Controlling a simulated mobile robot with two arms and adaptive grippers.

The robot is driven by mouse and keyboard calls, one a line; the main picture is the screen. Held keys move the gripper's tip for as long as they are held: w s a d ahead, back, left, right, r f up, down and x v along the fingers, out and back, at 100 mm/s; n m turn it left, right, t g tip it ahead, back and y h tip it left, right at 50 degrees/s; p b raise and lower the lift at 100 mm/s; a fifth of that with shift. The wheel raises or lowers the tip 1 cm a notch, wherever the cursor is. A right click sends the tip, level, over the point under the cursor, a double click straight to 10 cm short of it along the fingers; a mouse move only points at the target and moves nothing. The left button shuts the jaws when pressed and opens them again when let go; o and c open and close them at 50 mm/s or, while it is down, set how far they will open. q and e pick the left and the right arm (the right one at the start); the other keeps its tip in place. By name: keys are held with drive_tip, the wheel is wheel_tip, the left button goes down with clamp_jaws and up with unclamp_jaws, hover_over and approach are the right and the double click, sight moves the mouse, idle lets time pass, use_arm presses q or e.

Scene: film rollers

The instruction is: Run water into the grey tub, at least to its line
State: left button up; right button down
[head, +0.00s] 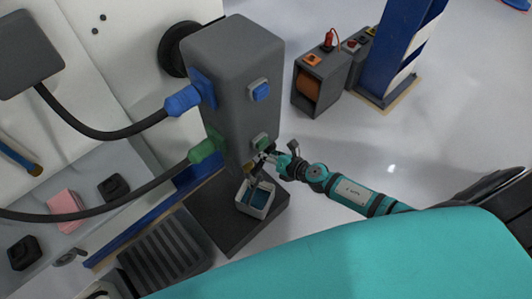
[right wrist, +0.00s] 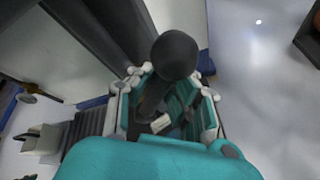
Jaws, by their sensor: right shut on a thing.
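The grey tub (head: 243,204) stands on a dark base plate under the grey column, with blue water inside. I cannot make out its line or the exact level. A small brass-coloured spout (head: 252,170) sits above the tub. My right gripper (head: 266,157) is at the front of the column, just above the tub. In the right wrist view its fingers (right wrist: 168,100) are shut around a dark lever with a round knob (right wrist: 175,55). My left gripper is not in view.
The grey column (head: 235,70) carries a blue hose connector (head: 184,100) and a green one (head: 206,149) with black hoses. A grey box with an orange reel (head: 308,88) and a blue post (head: 398,50) stand behind to the right. The floor at right is clear.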

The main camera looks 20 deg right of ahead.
drive_tip(key=shift+a+r, duration=0.1)
drive_tip(key=shift+a, duration=0.05)
drive_tip(key=c, duration=1.2)
unclamp_jaws()
drive_tip(key=shift+s, duration=0.1)
drive_tip(key=v, duration=1.2)
